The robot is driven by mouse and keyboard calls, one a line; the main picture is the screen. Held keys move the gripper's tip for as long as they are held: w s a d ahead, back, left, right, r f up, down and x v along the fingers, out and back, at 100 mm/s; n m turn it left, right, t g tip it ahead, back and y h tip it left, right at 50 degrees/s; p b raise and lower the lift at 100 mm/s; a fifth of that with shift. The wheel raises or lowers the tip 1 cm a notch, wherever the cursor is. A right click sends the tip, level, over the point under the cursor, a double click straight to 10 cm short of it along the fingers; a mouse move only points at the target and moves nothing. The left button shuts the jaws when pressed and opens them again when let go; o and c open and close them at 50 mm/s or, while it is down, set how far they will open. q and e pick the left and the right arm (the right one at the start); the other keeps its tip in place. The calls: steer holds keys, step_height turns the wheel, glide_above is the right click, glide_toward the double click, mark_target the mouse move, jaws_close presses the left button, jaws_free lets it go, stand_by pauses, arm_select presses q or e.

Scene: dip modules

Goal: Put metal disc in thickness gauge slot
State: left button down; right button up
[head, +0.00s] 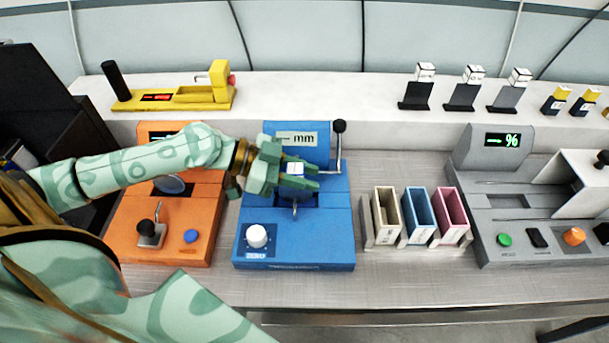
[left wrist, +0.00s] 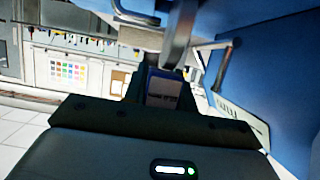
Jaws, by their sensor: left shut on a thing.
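The blue thickness gauge (head: 338,225) stands mid-counter, with an "mm" display, a white ZERO knob (head: 257,236) and a black-knobbed lever (head: 339,127). My left gripper (head: 300,183) is over its middle, shut on a small piece with a white and blue top (head: 295,168). I take this piece to be the metal disc with its grip block; the fingers hide most of it. A thin grey edge shows just below the fingers. In the left wrist view the held block (left wrist: 163,91) sits between the fingers, close to a silver part of the gauge. The slot is mostly hidden. My right gripper is out of view.
An orange device (head: 190,215) stands left of the gauge, partly under my left arm. Beige (head: 387,215), blue (head: 419,215) and pink (head: 452,213) bins stand to the right. A grey "%" device (head: 503,215) is at far right. A yellow tool (head: 190,97) lies on the back shelf.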

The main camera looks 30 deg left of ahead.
arm_select(q)
steer(key=c, duration=1.5)
jaws_free()
steer(key=shift+f, duration=0.15)
steer(key=shift+c, duration=0.2)
steer(key=o, duration=0.4)
steer(key=shift+r, duration=0.3)
steer(key=shift+s+a, duration=0.25)
steer(key=shift+a, duration=0.1)
steer(key=p+v, duration=0.3)
steer(key=v, duration=0.8)
steer(key=shift+r, duration=0.1)
